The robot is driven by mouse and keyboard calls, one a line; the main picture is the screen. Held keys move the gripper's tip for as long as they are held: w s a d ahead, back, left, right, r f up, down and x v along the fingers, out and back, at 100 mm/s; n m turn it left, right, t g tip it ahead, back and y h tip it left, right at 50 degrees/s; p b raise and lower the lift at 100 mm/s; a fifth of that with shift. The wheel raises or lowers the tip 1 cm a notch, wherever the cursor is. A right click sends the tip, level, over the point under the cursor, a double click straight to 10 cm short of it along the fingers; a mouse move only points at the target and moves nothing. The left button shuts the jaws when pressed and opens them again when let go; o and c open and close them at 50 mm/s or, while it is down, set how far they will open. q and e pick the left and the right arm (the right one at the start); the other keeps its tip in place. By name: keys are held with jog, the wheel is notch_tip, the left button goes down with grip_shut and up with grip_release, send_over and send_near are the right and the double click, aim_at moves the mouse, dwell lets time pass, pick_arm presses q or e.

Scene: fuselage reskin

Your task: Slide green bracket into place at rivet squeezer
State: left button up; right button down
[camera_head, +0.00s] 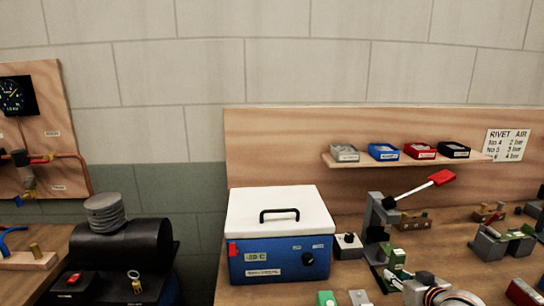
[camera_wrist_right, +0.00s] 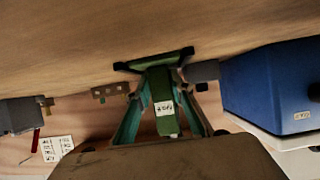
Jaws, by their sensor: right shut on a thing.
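The green bracket (camera_head: 397,259), with a white label, is held by my right gripper (camera_head: 396,274) at the base of the rivet squeezer (camera_head: 380,225). In the right wrist view the bracket (camera_wrist_right: 161,85) sits between the two teal fingers of that gripper (camera_wrist_right: 160,95). The squeezer is a grey upright frame with a red-tipped lever raised to the right. The bracket and gripper cover its lower part, so I cannot tell whether the bracket is seated or just in front. My left gripper is out of view.
A blue cooler (camera_head: 280,262) with a white lid stands to the left, and a small switch box (camera_head: 348,246) lies between it and the squeezer. A fixture (camera_head: 500,242) with a green part stands to the right. A shelf (camera_head: 470,156) with several small trays hangs behind.

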aim_at(401, 258)
jog(key=shift+w+a, duration=0.15)
jog(key=shift+w, duration=1.05)
jog(key=c, duration=1.9)
grip_release()
jog(key=shift+s+r, duration=0.5)
jog(key=shift+r, duration=0.65)
jog(key=shift+s+r, duration=0.55)
jog(key=shift+r, duration=0.65)
jog(key=shift+s+r, duration=0.5)
jog(key=shift+r, duration=0.65)
